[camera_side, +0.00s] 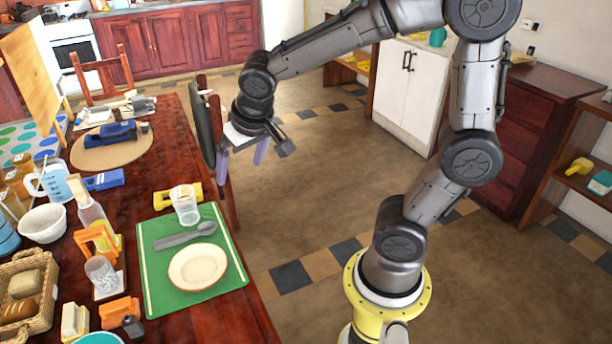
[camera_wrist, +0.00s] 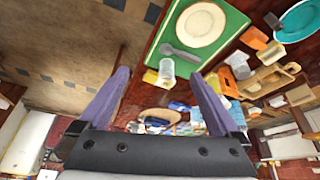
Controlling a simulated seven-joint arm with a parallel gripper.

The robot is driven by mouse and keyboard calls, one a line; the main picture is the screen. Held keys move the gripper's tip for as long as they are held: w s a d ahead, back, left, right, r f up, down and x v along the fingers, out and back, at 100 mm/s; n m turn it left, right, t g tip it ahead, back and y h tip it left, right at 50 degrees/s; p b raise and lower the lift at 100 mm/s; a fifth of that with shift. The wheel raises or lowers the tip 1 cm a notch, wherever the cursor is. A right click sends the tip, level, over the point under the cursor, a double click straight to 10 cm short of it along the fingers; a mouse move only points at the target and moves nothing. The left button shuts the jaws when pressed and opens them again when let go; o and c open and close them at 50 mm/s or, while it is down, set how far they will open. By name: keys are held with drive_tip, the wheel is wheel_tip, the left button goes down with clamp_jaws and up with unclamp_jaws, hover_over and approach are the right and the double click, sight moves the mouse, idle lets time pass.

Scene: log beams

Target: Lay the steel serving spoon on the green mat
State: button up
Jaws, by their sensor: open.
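The grey steel serving spoon (camera_side: 186,236) lies on the green mat (camera_side: 160,290), behind a cream plate (camera_side: 198,267). In the wrist view the spoon (camera_wrist: 180,53) also lies on the green mat (camera_wrist: 232,18), beside the plate (camera_wrist: 200,24). My gripper (camera_side: 242,150) is open and empty. It is in the air beyond the table's right edge, above and behind the mat, well apart from the spoon. Its two purple-grey fingers (camera_wrist: 157,100) stand wide apart in the wrist view.
A clear glass (camera_side: 185,204) stands at the mat's back edge, by a yellow block (camera_side: 165,198). Orange items (camera_side: 98,240), a white bowl (camera_side: 44,223) and a bread basket (camera_side: 28,290) crowd the table's left side. A chair (camera_side: 212,140) stands close to my gripper.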

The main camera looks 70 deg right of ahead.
drive_tip(key=s+a+r+n+y, duration=0.1)
drive_tip(key=s+n, duration=0.1)
drive_tip(key=s, duration=0.5)
drive_tip(key=s+a+r+n+t+y, duration=0.1)
drive_tip(key=s+a+r+n, duration=0.1)
drive_tip(key=s, duration=0.6)
drive_tip(key=shift+s+a+r+n, duration=0.15)
drive_tip(key=shift+s+a+n, duration=0.1)
drive_tip(key=shift+n, duration=0.25)
